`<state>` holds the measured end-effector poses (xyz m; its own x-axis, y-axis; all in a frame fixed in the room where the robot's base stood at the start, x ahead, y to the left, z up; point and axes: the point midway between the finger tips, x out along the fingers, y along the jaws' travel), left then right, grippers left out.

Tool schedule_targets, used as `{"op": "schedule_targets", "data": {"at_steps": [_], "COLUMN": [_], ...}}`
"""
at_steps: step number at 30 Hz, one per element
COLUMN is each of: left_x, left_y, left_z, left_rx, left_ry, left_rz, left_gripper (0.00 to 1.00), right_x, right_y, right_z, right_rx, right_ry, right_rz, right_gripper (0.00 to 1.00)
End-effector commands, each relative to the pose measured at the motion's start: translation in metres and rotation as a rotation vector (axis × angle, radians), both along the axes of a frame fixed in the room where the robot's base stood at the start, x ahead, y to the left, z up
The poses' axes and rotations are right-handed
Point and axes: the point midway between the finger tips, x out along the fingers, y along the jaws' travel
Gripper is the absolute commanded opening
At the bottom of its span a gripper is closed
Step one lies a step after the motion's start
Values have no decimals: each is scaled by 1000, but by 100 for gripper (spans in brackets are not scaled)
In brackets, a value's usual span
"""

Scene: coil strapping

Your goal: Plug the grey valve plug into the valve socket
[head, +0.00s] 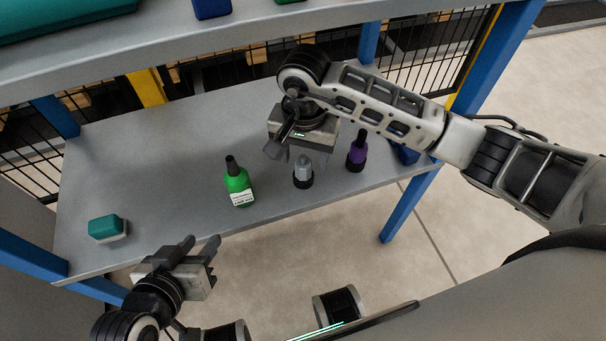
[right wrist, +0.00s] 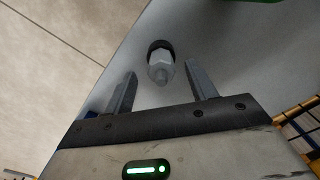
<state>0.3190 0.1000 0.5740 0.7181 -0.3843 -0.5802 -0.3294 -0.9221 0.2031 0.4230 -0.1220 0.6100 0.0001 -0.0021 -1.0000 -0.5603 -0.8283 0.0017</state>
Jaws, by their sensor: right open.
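The grey valve plug (head: 303,170) stands upright near the front edge of the grey shelf, with a dark ring around its base. In the right wrist view the plug (right wrist: 161,66) lies ahead of and between the fingers, not touching them. My right gripper (head: 295,157) is open and empty, just behind and above the plug; its fingers also show in the right wrist view (right wrist: 162,88). My left gripper (head: 201,244) is open and empty in front of the shelf's front edge, at lower left. I cannot make out a separate valve socket.
A green bottle (head: 238,184) stands left of the plug and a purple bottle (head: 357,151) right of it. A teal block (head: 106,228) lies at the shelf's left end. An upper shelf (head: 180,52) overhangs the back. The grey shelf (head: 150,160) is clear at left middle.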

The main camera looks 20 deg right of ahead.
Motion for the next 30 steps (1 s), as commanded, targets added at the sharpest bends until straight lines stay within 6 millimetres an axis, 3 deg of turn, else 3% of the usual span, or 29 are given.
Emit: {"op": "schedule_targets", "data": {"at_steps": [4, 13, 14, 18, 19, 30], "left_x": [1, 1, 1, 1, 1, 1], "left_y": [-1, -2, -2, -2, -2, -2], "left_z": [1, 3, 3, 3, 3, 4], "left_rx": [-8, -12, -12, -12, -12, -12], "left_ry": [-20, -29, -29, -28, -28, -28], "left_rz": [-1, -1, -1, -1, -1, -1], "left_gripper": [36, 36, 36, 36, 36, 36], "right_x": [0, 0, 0, 0, 0, 1], "right_y": [1, 1, 1, 1, 0, 0], "right_z": [-22, -27, -27, -26, -26, -23], "right_rx": [2, 2, 2, 2, 2, 2], "right_ry": [2, 0, 0, 0, 0, -2], "right_rz": [-1, 0, 0, -1, -1, 0], "right_gripper": [56, 56, 51, 12, 9, 9]}}
